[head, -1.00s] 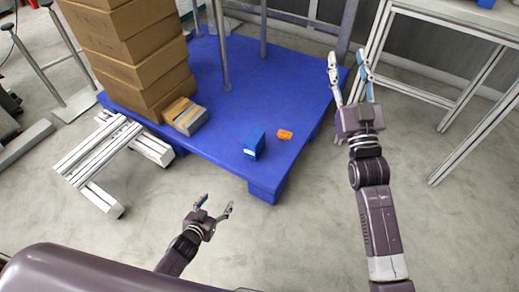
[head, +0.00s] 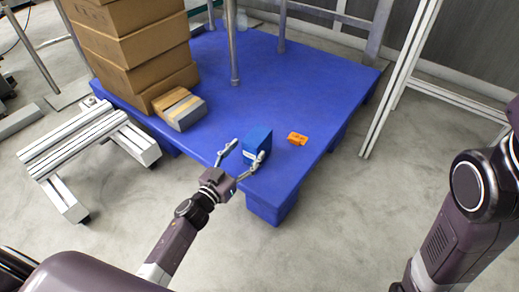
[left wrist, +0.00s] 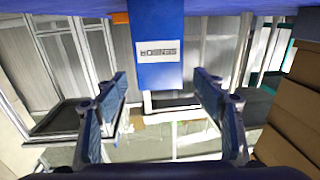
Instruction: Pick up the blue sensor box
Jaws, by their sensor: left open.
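The blue sensor box (head: 258,142) stands upright near the front corner of the blue platform (head: 235,115). In the left wrist view the blue sensor box (left wrist: 156,45) shows a white label and sits between and beyond the fingertips. My left gripper (head: 241,151) is open at the box, with one finger to its left and the other at its front right. In the left wrist view my left gripper (left wrist: 160,82) has its fingers spread, with nothing held. Contact with the box cannot be told. My right arm shows at the right edge, with its gripper out of frame.
A small orange object (head: 297,139) lies just right of the box. Stacked cardboard boxes (head: 135,55) and a grey-tan box (head: 180,108) stand at the platform's left. Metal posts (head: 232,45) rise from the back. An aluminium frame (head: 90,145) is on the floor at left.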

